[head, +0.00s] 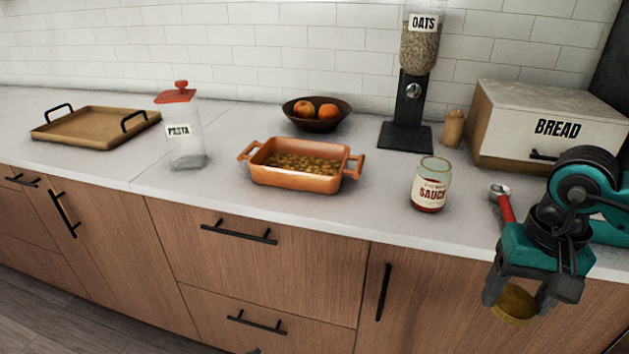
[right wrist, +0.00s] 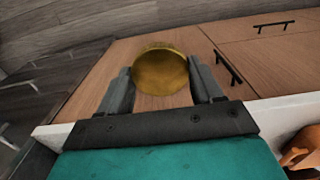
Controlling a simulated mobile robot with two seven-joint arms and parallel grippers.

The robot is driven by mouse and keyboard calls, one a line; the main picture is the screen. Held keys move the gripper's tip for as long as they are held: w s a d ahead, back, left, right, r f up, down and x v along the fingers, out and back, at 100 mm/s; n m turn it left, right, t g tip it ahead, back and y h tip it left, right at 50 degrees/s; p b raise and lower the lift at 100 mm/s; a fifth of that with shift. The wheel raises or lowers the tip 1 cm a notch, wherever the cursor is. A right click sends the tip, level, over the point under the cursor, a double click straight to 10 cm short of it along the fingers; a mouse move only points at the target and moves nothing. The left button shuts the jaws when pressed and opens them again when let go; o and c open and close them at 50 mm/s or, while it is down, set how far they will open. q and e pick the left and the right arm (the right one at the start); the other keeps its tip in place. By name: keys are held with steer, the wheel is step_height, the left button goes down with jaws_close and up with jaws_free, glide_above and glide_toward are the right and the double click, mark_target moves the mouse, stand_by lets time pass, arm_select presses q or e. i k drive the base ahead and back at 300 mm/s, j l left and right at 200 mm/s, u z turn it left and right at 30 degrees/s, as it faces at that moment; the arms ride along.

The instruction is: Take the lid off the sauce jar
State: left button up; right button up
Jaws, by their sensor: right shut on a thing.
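The sauce jar (head: 431,184) stands upright on the counter, open at the top, with a cream label and some red sauce at the bottom. My right gripper (head: 518,298) is in front of the counter edge, to the right of the jar and lower than it. It is shut on the round gold lid (head: 515,305), which is apart from the jar. The lid also shows between the two fingers in the right wrist view (right wrist: 161,71). My left gripper is not in view.
A red-handled tool (head: 502,204) lies right of the jar, near the bread box (head: 560,128). An orange baking dish (head: 300,180) stands to the left, with the pasta jar (head: 183,140) and a wooden tray (head: 85,130) beyond. An oats dispenser (head: 405,137) stands behind. Counter between dish and jar is clear.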

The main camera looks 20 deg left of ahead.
mark_target(432, 178)
steer(key=u, duration=0.8)
steer(key=l+u, duration=0.15)
steer(key=u, duration=0.3)
steer(key=l+u, duration=0.15)
steer(key=u, duration=0.25)
steer(key=l, duration=0.8)
